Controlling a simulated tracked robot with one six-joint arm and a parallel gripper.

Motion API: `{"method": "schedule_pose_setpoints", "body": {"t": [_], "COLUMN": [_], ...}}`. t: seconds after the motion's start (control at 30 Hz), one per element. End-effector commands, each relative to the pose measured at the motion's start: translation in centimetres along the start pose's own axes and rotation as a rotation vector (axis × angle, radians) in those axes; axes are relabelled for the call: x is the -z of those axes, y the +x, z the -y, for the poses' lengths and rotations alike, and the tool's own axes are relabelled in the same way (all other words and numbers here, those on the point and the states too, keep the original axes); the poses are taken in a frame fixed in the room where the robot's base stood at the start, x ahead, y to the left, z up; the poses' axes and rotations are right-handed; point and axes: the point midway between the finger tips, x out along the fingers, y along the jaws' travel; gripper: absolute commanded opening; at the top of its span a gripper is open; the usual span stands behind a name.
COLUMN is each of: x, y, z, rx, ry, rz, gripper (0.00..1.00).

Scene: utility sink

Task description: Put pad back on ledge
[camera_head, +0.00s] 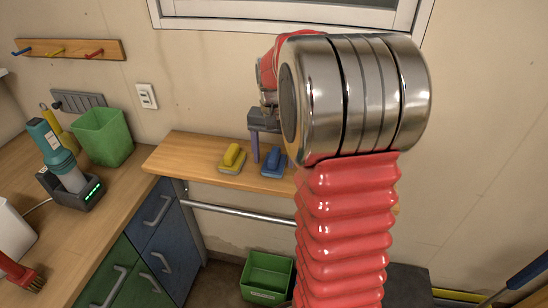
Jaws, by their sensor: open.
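The wooden ledge (165,158) runs along the wall, its right part hidden behind my arm. Two pads with raised grips rest on it: a yellow pad (231,159) and a blue pad (273,163) to its right. My gripper (268,151) is open, pointing down over the ledge at the blue pad. One finger shows between the two pads, close to the blue pad's left side. The other finger is mostly hidden by my arm, and I cannot tell whether either touches the blue pad. Nothing shows held.
A metal rail (235,213) runs below the ledge. A green bin (267,277) stands underneath. On the left counter are a green tub (103,136) and a teal-topped device (54,150) in a charging dock. A hook rack (68,49) hangs above.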

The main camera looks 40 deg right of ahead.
Motion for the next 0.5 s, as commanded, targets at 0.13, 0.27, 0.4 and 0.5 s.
{"method": "schedule_pose_setpoints", "body": {"t": [0.13,0.27,0.4,0.5], "x": [0.1,0.1,0.1,0.1], "y": [-1.8,-3.9,-6.4,-8.1], "z": [0.0,0.0,0.0,0.0], "rx": [0.001,0.001,0.001,0.001], "ry": [0.000,0.000,0.000,0.000], "rz": [-0.003,-0.004,-0.003,-0.003], "gripper": [0.70,0.70,0.70,0.70]}}
